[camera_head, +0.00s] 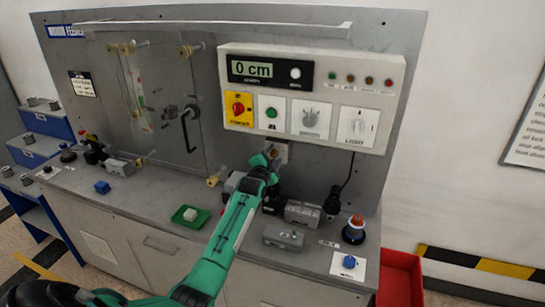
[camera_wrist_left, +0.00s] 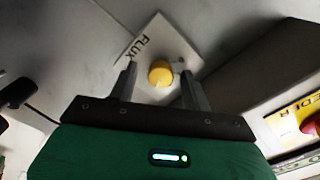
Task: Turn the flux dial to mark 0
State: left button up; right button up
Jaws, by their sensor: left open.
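The flux dial is a round yellow knob (camera_wrist_left: 160,73) on a white plate (camera_wrist_left: 178,42) lettered FLUX in the left wrist view. In the head view the plate (camera_head: 281,150) shows just under the control box, and the knob is largely hidden by my gripper. My left gripper (camera_head: 271,157) is at the dial. In the left wrist view its open fingers (camera_wrist_left: 159,76) stand either side of the knob, with a gap on each side. The dial's pointer and marks are too small to read. My right gripper is not in view.
The control box (camera_head: 230,120) with a "0 cm" display (camera_head: 251,70) overhangs the dial area. Below, the bench holds a grey block (camera_head: 303,213), a black-and-orange device (camera_head: 355,230) and a green tray (camera_head: 178,217). A black cable (camera_head: 348,170) hangs to the right.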

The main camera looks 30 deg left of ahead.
pick_arm(q)
jog(key=c, duration=1)
